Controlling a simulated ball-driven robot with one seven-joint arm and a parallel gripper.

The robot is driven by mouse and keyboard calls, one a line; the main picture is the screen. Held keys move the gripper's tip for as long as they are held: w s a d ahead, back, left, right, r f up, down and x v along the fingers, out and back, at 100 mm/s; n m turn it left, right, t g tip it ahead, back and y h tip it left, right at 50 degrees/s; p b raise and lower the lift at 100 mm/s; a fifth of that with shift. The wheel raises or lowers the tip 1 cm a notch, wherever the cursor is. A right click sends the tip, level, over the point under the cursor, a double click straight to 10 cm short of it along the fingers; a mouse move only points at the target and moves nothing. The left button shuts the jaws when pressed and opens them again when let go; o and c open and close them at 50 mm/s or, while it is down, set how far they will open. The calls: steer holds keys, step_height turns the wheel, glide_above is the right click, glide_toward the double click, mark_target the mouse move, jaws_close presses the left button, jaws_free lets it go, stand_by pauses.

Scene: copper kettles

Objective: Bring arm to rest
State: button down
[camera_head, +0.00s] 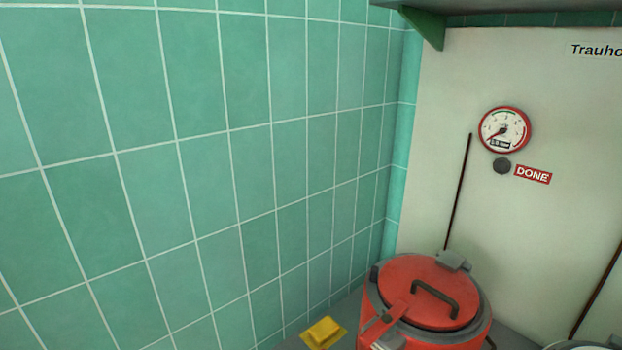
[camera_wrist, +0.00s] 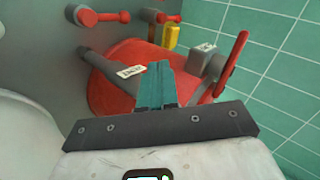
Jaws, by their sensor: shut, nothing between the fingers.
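My gripper (camera_wrist: 154,68) shows in the wrist view as two teal fingers pressed together, shut and empty. It is in front of a red body with grey pipework (camera_wrist: 112,90), which carries a small white label. The fingers cover part of this body, and I cannot tell whether they touch it. My gripper does not show in the head view.
In the head view, a red kettle (camera_head: 420,285) stands with its lid down, beside a yellow block (camera_head: 323,332). A gauge (camera_head: 504,130) and a "DONE" sign (camera_head: 533,174) are on the pale panel. A red handwheel (camera_wrist: 232,64) is right of my fingers.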

steer(key=s+f+n+g+h, duration=0.3)
steer(key=s+f, duration=0.1)
steer(key=s, duration=0.8)
steer(key=s+a+f+n+g+h, duration=0.1)
steer(key=s+f+n+g+h, duration=0.2)
steer(key=s, duration=0.9)
steer(key=shift+s+a+f+g+h, duration=0.15)
steer(key=shift+s+f+g+h, duration=0.2)
steer(key=shift+f+h, duration=0.4)
steer(key=shift+w+f, duration=0.1)
